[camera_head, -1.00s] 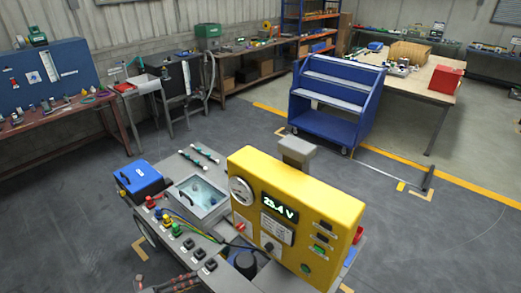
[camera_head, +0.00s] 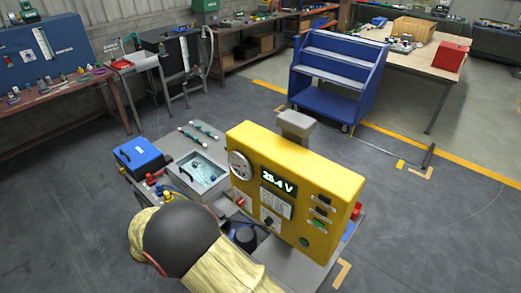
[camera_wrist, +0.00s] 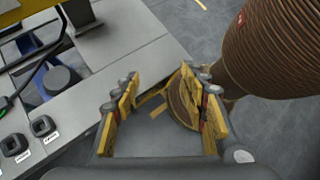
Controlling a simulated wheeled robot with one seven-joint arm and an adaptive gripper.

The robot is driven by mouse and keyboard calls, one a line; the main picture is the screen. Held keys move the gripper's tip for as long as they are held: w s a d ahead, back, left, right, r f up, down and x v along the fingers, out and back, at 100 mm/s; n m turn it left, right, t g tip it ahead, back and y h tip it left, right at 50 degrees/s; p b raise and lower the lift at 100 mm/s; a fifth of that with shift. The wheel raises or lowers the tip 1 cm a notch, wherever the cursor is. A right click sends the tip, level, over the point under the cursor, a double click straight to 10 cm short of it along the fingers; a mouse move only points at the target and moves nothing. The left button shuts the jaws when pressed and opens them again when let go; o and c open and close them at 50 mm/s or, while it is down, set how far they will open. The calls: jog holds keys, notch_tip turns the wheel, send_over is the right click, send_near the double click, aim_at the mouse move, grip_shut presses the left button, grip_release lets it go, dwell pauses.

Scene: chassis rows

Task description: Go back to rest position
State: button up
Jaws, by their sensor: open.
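My gripper (camera_wrist: 160,88) shows in the wrist view with its two yellow-and-dark fingers spread apart. Nothing is held between them. It is above the floor just off the grey cart's edge (camera_wrist: 150,58). In the head view my arm, with a beige sleeve and a dark rounded joint, reaches in at the bottom centre and covers the near left part of the cart; the gripper itself is hidden there. The yellow meter box (camera_head: 290,190) stands upright on the cart with a lit voltage display.
The cart also bears a blue case (camera_head: 138,158) and a clear-lidded box (camera_head: 200,174). Black switches (camera_wrist: 42,127) show in the wrist view. A blue shelf trolley (camera_head: 335,75) stands behind, with workbenches along the walls. Open floor (camera_head: 430,225) lies at right.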

jog(key=s+d+r+m+t+y+b, duration=0.1)
jog(key=s+d+r+m+y, duration=0.2)
jog(key=d+r+m, duration=0.4)
jog(key=s+d+r+m+t+y+b, duration=0.2)
jog(key=d+r+m, duration=0.5)
jog(key=d+r, duration=0.5)
jog(key=s+d+r+m+t+y+b, duration=0.2)
jog(key=s+d+r+m+y, duration=0.2)
jog(key=d, duration=0.9)
notch_tip(320, 180, up, 6)
jog(key=s+m, duration=0.1)
jog(key=m, duration=0.2)
jog(key=shift+s+f+m, duration=0.15)
jog(key=shift+s+m, duration=0.15)
jog(key=shift+s, duration=0.1)
jog(key=shift+d, duration=0.1)
